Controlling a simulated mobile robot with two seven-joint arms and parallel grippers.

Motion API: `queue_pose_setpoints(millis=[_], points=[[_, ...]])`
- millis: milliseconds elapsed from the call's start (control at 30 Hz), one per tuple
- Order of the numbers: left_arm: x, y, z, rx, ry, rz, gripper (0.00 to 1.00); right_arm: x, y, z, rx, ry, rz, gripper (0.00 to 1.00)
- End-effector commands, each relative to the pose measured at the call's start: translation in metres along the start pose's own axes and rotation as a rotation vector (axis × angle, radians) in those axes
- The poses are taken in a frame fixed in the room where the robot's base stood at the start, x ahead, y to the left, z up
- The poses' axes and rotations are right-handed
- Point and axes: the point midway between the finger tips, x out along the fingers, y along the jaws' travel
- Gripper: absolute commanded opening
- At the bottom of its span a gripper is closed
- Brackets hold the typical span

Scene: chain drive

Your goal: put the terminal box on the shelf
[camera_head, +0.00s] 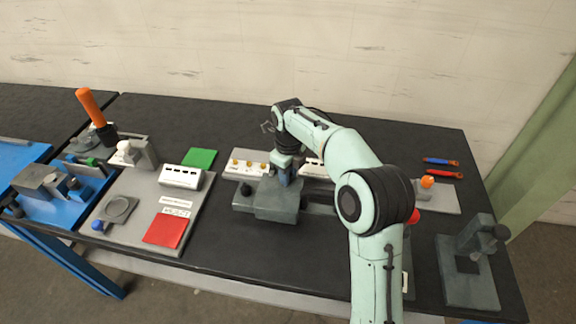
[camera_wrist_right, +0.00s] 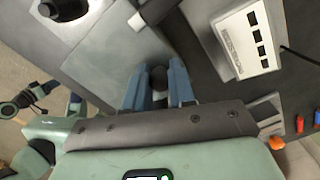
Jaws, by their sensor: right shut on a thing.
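My right gripper (camera_head: 286,176) points down over a dark grey block assembly (camera_head: 277,207) near the middle of the table. In the right wrist view, its blue fingers (camera_wrist_right: 156,85) are shut on a small dark round part (camera_wrist_right: 158,76), which seems to stand at the grey assembly. I cannot tell whether this part belongs to the terminal box. A white box with dark slots (camera_wrist_right: 246,40) lies beside the fingers; in the head view, a similar one (camera_head: 315,168) is partly hidden behind my arm. No shelf can be made out for certain. My left gripper is not in view.
A grey board at left carries a white slotted box (camera_head: 181,177), a red square (camera_head: 165,230) and a green square (camera_head: 199,158). An orange-handled tool (camera_head: 90,105) stands behind. A grey stand (camera_head: 468,262) is at right.

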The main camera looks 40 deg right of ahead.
Motion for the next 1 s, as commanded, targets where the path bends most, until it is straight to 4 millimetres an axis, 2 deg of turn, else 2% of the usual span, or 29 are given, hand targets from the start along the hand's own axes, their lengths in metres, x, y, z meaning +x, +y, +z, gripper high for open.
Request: queue_pose_setpoints(millis=[167,433,867,900,967,1000], points=[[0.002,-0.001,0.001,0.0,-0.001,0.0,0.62,0.007,0.0,0.001,0.0,-0.004,0.0,0.0],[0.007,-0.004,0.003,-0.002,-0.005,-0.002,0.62,0.041,0.001,0.0,0.001,-0.004,0.0,0.0],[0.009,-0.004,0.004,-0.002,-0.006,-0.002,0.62,0.045,0.001,0.0,0.0,-0.005,-0.001,0.0],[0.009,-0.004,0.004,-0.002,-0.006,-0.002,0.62,0.047,0.001,-0.001,0.0,-0.001,0.0,0.34],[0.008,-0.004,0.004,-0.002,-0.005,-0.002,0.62,0.047,0.001,-0.001,0.0,-0.001,0.0,0.5],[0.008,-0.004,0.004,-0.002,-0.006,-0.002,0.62,0.047,0.001,-0.001,0.0,-0.001,0.0,0.5]])
